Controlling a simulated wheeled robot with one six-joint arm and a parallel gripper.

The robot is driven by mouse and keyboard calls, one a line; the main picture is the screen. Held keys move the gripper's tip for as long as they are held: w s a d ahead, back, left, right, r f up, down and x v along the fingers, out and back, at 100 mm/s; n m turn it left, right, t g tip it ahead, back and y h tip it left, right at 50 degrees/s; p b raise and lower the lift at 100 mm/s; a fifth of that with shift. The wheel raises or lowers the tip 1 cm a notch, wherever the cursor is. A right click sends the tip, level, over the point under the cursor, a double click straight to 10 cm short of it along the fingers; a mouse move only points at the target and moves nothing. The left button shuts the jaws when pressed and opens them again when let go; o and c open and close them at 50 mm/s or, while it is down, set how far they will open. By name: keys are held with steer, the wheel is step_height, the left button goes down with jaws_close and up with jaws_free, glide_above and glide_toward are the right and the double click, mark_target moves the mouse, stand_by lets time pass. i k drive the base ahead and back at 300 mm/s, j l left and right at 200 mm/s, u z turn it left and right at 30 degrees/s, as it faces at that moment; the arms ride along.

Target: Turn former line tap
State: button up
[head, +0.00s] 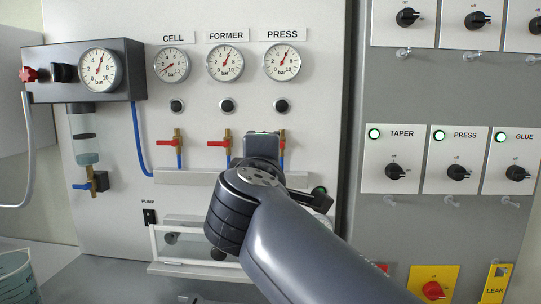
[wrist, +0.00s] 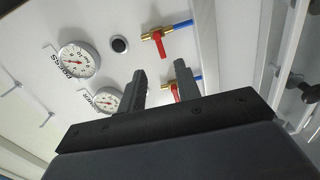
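The former line tap (head: 222,143) has a brass body and a red handle pointing left, under the FORMER gauge (head: 225,63) in the head view. In the wrist view a red-handled tap (wrist: 172,92), seemingly the former one, shows between and behind my fingers, partly hidden. My gripper (wrist: 160,70) is open and empty, with its two dark fingers apart. In the head view my gripper (head: 262,140) is right of the former tap, in front of the press tap (head: 282,150), which it partly covers. I cannot tell how near the fingertips are to the panel.
The cell tap (head: 168,142), also red-handled, is to the left. A pale ledge (head: 185,177) runs below the taps. Black round buttons (head: 227,105) sit above them. A regulator block (head: 85,70) with a blue hose is at the left, and a grey knob panel (head: 440,110) at the right.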

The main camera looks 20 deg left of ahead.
mark_target(225, 144)
steer(key=u, duration=1.6)
